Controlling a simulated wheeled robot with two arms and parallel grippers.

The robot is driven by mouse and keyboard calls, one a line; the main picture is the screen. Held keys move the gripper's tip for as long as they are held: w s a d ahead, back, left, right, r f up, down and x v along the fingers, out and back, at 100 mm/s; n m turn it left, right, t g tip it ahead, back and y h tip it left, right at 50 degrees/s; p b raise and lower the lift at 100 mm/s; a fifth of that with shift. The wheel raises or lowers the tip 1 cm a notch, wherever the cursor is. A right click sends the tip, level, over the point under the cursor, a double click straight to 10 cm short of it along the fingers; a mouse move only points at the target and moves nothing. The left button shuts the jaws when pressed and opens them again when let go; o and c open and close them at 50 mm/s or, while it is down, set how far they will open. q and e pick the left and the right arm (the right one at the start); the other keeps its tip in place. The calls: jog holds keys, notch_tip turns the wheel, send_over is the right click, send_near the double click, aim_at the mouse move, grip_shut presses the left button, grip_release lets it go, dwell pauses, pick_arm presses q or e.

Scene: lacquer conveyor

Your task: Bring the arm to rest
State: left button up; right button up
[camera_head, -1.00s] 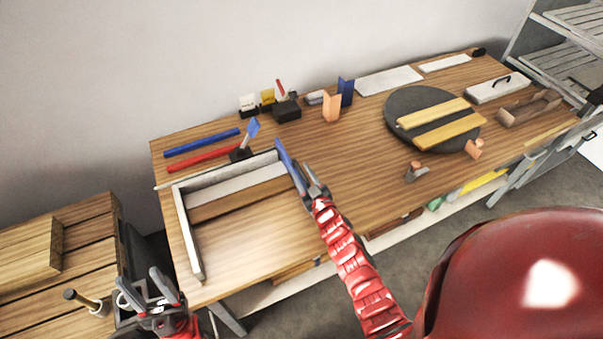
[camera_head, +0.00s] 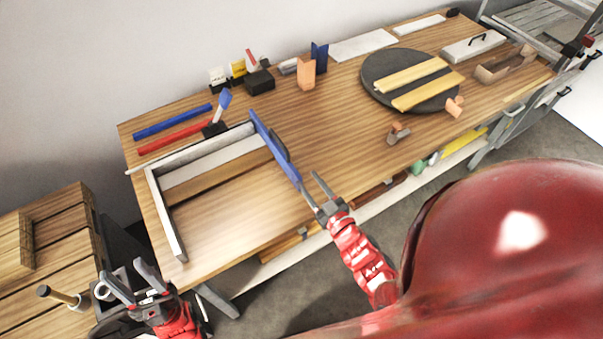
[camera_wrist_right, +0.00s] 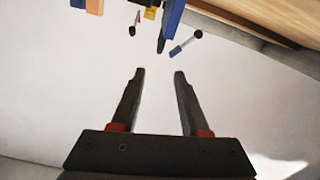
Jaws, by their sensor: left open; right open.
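My right gripper (camera_head: 308,180) is open and empty at the front edge of the wooden workbench (camera_head: 340,140). It is close beside the right end of a blue bar (camera_head: 272,146); I cannot tell from the head view whether they touch. In the right wrist view the open jaws (camera_wrist_right: 159,72) have nothing between them, and a blue piece (camera_wrist_right: 172,18) lies beyond their tips. My left gripper (camera_head: 123,272) is open at the lower left, in front of the low wooden side table (camera_head: 60,245). I cannot make out anything held in it.
A white-edged frame (camera_head: 166,215) lies on the bench's left part, beside red (camera_head: 172,136) and blue rods (camera_head: 172,121). A dark round disc (camera_head: 378,83) carries two yellow slats (camera_head: 428,91). The bench middle is clear.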

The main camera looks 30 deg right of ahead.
jog(key=shift+s, duration=0.35)
dwell(0.3)
